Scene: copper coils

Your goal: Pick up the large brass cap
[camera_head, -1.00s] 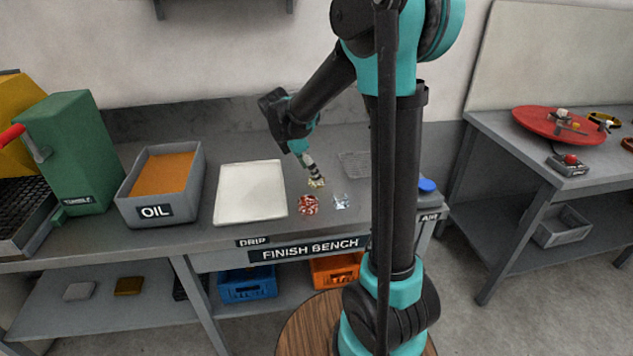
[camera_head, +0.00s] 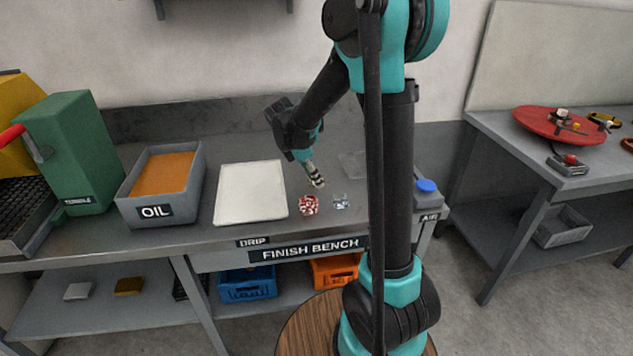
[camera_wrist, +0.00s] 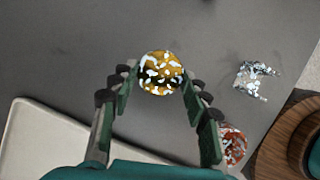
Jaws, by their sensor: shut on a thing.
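The brass cap (camera_wrist: 160,72) is yellow-gold with bright white glints in the wrist view. It sits between the two fingertips of my gripper (camera_wrist: 158,78), which is shut on it. In the head view my gripper (camera_head: 317,181) is low over the finish bench, and its fingers mostly hide the cap. I cannot tell whether the cap touches the bench top.
A red-and-white piece (camera_head: 309,205) and a shiny silver piece (camera_head: 341,202) lie close by, also showing in the wrist view (camera_wrist: 233,145) (camera_wrist: 255,80). The white drip tray (camera_head: 250,192), grey oil bin (camera_head: 190,190) and green tumble machine (camera_head: 75,160) stand left.

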